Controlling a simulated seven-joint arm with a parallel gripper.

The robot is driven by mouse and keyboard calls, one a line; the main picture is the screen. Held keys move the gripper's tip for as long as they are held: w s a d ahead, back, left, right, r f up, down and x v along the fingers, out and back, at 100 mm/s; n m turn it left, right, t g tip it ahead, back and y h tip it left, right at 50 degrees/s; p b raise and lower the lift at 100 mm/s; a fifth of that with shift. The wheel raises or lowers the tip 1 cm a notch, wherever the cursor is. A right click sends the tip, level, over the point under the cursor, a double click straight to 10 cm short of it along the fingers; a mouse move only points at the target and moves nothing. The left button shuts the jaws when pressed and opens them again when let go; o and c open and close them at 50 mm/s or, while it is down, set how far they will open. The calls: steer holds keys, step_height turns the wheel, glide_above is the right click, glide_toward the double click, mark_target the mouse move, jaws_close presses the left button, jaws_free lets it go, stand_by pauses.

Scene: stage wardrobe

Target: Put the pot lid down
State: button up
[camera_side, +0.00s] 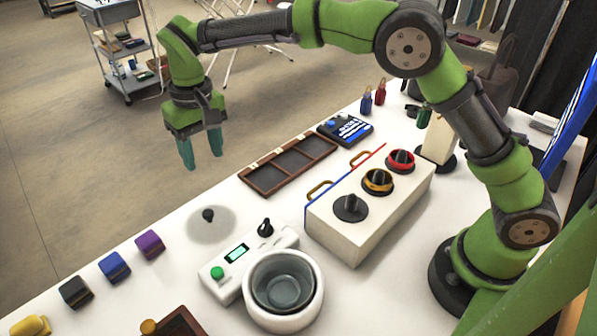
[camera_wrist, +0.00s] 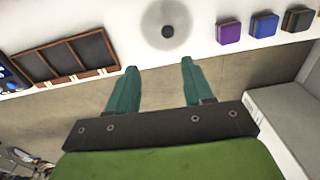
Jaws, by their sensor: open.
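The pot lid (camera_side: 226,226) is a pale, see-through disc with a dark round knob. It lies on the white table, left of the grey pot (camera_side: 283,283), which sits uncovered in a white round heater. My gripper (camera_side: 202,163) is open and empty, with teal fingers pointing down, raised above and beyond the table's far edge. In the wrist view the lid (camera_wrist: 152,44) lies ahead of the open fingers (camera_wrist: 157,68), apart from them. Nothing is between the fingers.
A control box (camera_side: 217,276) with a green button stands beside the heater. Purple (camera_side: 149,244), blue (camera_side: 114,267) and black (camera_side: 75,291) blocks line the table's left edge. A brown compartment tray (camera_side: 268,185) and a white box with knobs (camera_side: 335,224) stand to the right.

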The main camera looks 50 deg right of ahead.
steer(key=s+d+r+m+t+y, duration=0.1)
steer(key=s+d+r+t, duration=0.1)
steer(key=s+d+r, duration=0.55)
steer(key=s+d+m+t, duration=0.2)
steer(key=s+d+t, duration=0.3)
steer(key=s+d, duration=0.8)
steer(key=s, duration=0.4)
steer(key=shift+m+y, duration=0.4)
